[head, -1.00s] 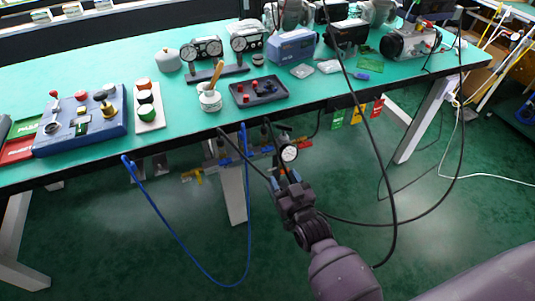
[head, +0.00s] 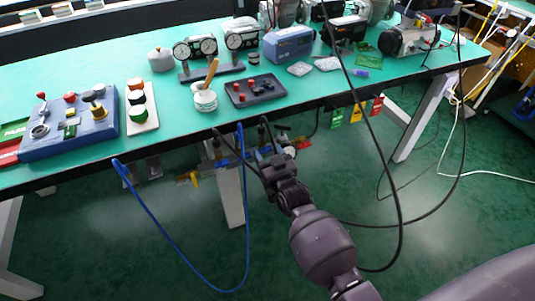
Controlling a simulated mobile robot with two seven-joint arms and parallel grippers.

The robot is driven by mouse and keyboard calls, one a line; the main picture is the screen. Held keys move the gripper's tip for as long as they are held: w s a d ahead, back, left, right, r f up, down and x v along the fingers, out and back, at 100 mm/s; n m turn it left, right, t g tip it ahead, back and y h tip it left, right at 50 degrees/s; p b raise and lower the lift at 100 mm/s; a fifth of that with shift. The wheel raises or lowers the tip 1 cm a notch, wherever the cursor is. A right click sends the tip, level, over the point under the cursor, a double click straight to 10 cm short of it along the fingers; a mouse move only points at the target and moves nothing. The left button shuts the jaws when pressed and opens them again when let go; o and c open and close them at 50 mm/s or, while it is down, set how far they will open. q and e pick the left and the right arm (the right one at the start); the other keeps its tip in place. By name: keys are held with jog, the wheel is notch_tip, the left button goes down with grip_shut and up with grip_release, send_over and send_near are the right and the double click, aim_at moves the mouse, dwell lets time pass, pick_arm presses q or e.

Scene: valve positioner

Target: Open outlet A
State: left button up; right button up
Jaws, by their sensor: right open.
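Under the front edge of the green table, a manifold with hoses and small valves shows in the head view. A yellow valve handle (head: 194,179) hangs at its left end. A blue hose (head: 147,214) loops down from it. I cannot tell which outlet is A, as labels are too small to read. My right gripper (head: 268,157) is at the right part of the manifold, just below the table edge, and its fingers are open. The gripper and wrist hide that part of the manifold, and I cannot tell whether the fingers touch anything. My left gripper is not in view.
The green table (head: 330,92) carries a blue control box (head: 70,128), a button strip (head: 141,108), gauges (head: 195,48) and a dark tray (head: 255,90). Black cables (head: 397,205) hang down at the right of my arm. Coloured tags (head: 357,112) hang from the table edge.

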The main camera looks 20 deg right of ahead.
jog(key=c, duration=0.6)
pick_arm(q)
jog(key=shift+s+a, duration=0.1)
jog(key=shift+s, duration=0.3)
pick_arm(e)
jog(key=shift+c, duration=0.2)
